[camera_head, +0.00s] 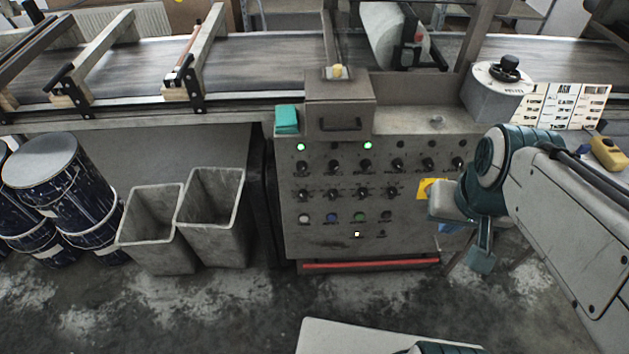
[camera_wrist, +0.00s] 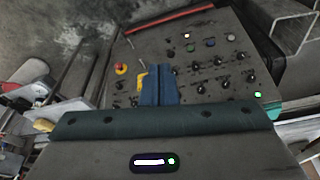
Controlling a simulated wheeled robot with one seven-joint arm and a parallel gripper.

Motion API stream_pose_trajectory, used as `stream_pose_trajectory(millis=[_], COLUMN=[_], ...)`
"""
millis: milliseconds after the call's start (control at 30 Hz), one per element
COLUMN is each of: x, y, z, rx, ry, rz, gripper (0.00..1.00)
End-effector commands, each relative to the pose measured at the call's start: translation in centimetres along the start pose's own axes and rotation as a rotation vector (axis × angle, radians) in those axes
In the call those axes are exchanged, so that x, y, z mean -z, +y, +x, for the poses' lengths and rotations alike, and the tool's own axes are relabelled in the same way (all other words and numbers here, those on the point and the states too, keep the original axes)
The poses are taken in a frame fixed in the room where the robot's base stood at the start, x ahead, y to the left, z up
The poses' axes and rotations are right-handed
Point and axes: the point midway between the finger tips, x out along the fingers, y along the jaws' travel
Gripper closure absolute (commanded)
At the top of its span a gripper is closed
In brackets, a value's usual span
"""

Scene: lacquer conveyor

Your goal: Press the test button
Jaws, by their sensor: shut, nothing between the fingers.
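The grey control panel (camera_head: 328,250) stands under the conveyor in the head view. Its lowest full row holds a white button (camera_head: 305,217), a blue button (camera_head: 332,217), a green button (camera_head: 359,216) and a dark one. A small bright white light (camera_head: 357,234) glows below them. The labels are too small to read, so I cannot tell which is the test button. In the wrist view the panel (camera_wrist: 150,48) appears turned, with its buttons at the upper right. My gripper (camera_wrist: 159,69) is shut and empty, in front of the panel. My arm's end hides part of the panel's right side in the head view.
A red and yellow knob (camera_wrist: 121,68) sits on the panel in the wrist view. A red bar (camera_head: 370,265) runs along the panel's foot. Two grey bins (camera_head: 150,240) and dark drums (camera_head: 65,180) stand left. The floor before the panel is mostly clear.

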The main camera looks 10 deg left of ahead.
Motion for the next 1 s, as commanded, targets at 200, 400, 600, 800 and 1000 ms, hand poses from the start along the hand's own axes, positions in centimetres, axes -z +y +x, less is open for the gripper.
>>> stream_pose_trajectory(millis=[200, 400, 600, 800, 1000], x=[1.3, 4.4, 6.5, 6.7, 5.5], y=[-0.2, -1.9, -5.3, -10.0, -15.8], z=[3.4, 12.1, 21.5, 30.7, 38.6], rx=[-0.021, -0.030, 0.042, 0.193, 0.402], ry=[0.010, 0.055, 0.098, 0.108, 0.071], rz=[0.036, 0.119, 0.218, 0.344, 0.519], gripper=[1.00, 1.00, 1.00, 1.00, 1.00])
